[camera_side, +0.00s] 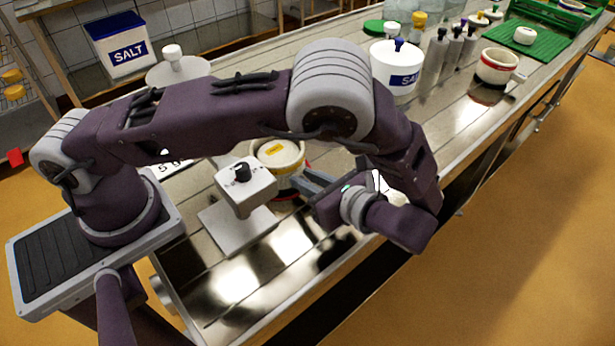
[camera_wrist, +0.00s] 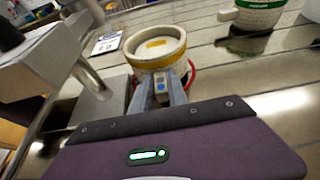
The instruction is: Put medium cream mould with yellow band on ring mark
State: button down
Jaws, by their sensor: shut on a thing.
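A red ring mark (camera_wrist: 192,76) shows at the mould's right edge in the wrist view, mostly hidden by mould and fingers. I cannot tell whether the mould rests on the surface or is slightly raised.
A white device with a black dial (camera_side: 245,188) stands close to the mould's left. A white salt tub (camera_side: 394,68), a red-banded mould (camera_side: 496,66) and several bottles stand farther along the metal bench. A green-banded mould (camera_wrist: 258,12) shows in the wrist view. The bench front is clear.

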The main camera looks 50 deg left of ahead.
jog(key=c, duration=1.2)
grip_release()
jog(key=shift+f, duration=0.1)
